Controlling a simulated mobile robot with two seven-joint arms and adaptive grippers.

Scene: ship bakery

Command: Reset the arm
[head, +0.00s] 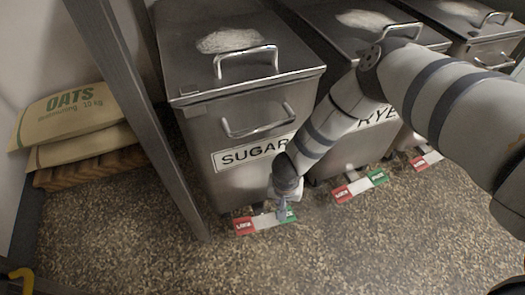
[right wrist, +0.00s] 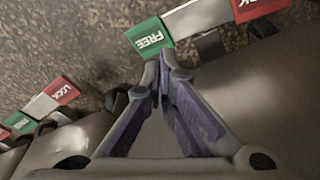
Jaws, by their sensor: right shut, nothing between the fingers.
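My right arm reaches in from the right in the head view, down to the floor in front of the SUGAR bin (head: 226,185). My right gripper (head: 283,212) points down at the bin's foot pedal (head: 259,222), which has a red LOCK end and a green FREE end. In the right wrist view my right gripper (right wrist: 158,68) is shut and empty. Its tips are close to the green FREE end (right wrist: 150,37); I cannot tell whether they touch it. My left gripper is not in view.
The RYE bin (head: 340,155) with its own pedal (head: 360,186) stands to the right, and another bin (head: 490,48) beyond it. A grey post (head: 140,110) stands left of the SUGAR bin. OATS sacks (head: 75,115) lie on a wooden pallet (head: 85,170). The speckled floor in front is mostly clear.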

